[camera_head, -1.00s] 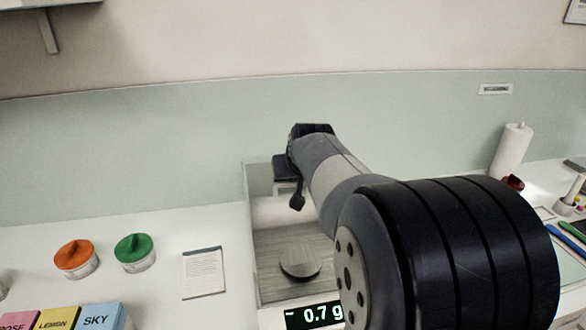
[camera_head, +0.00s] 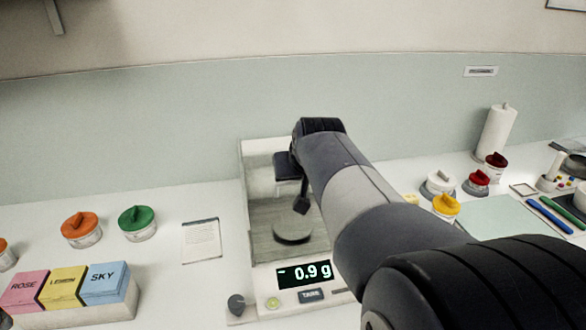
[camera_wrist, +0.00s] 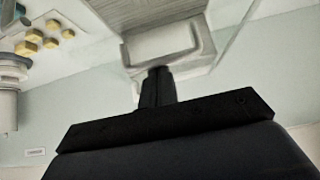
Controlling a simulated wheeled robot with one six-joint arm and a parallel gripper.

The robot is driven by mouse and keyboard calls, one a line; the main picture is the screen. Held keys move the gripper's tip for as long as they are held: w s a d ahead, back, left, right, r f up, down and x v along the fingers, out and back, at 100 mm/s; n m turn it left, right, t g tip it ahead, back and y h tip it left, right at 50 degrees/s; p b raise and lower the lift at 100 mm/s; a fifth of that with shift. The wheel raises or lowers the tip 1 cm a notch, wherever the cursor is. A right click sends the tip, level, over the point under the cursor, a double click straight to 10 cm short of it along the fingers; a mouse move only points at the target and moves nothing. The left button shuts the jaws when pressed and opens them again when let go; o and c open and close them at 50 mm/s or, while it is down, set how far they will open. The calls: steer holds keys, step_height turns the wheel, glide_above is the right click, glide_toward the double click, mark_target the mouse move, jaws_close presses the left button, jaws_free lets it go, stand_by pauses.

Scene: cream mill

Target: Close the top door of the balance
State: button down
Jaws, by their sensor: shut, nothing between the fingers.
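The balance (camera_head: 250,302) stands on the counter below my arm, with a display reading -0.9 g and a round pan (camera_head: 293,231) inside clear walls. My arm covers its right side and part of its top, and I cannot make out where the top door is. My gripper (camera_head: 301,206) points down over the back part of the balance, fingers together and empty. In the wrist view my gripper (camera_wrist: 157,75) shows shut, with its tip at the edge of a pale, rounded block (camera_wrist: 160,42) of the balance. I cannot tell whether they touch.
Left of the balance are a note card (camera_head: 201,240), a green-lidded jar (camera_head: 138,222), an orange-lidded jar (camera_head: 82,229) and pink, yellow and blue boxes (camera_head: 65,288). Right are a yellow-lidded jar (camera_head: 446,206), red-lidded jars and a paper roll (camera_head: 495,132). A wall stands close behind.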

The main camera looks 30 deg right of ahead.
steer(key=s+a, duration=0.2)
steer(key=s, duration=0.4)
steer(key=shift+s+b, duration=0.3)
steer(key=shift+b, duration=0.15)
steer(key=shift+f, duration=0.2)
steer(key=w, duration=0.1)
steer(key=w+r, duration=0.1)
steer(key=w+d, duration=0.1)
steer(key=shift+w+d+r+p, duration=0.1)
steer(key=shift+w+r+p, duration=0.25)
steer(key=shift+r, duration=0.05)
steer(key=v, duration=0.9)
steer(key=shift+s, duration=0.25)
steer(key=shift+r, duration=0.1)
